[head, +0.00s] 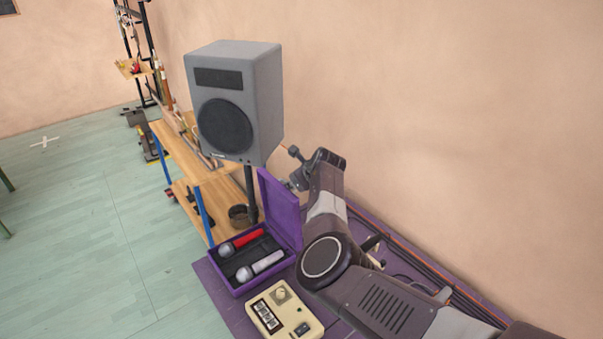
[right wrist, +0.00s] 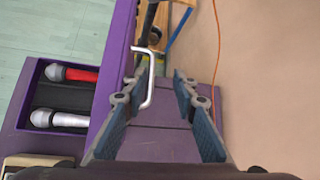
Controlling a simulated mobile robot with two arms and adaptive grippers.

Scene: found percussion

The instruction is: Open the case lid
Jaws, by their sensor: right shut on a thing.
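The purple case (head: 238,289) stands on a purple-topped table. Its lid (head: 281,208) stands up, roughly upright, at the case's right side, so the inside shows. A red microphone (head: 240,242) and a silver one (head: 262,265) lie in the dark lining. The right wrist view shows the lid edge-on (right wrist: 117,70) with a metal handle (right wrist: 151,78) on its outer side. My left gripper is not in view.
A cream device (head: 284,311) with buttons sits in front of the case. A grey speaker (head: 238,100) on a stand rises behind the case. Wooden shelves (head: 185,150) stand farther back. The wall and orange cables (head: 420,262) are close on the right.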

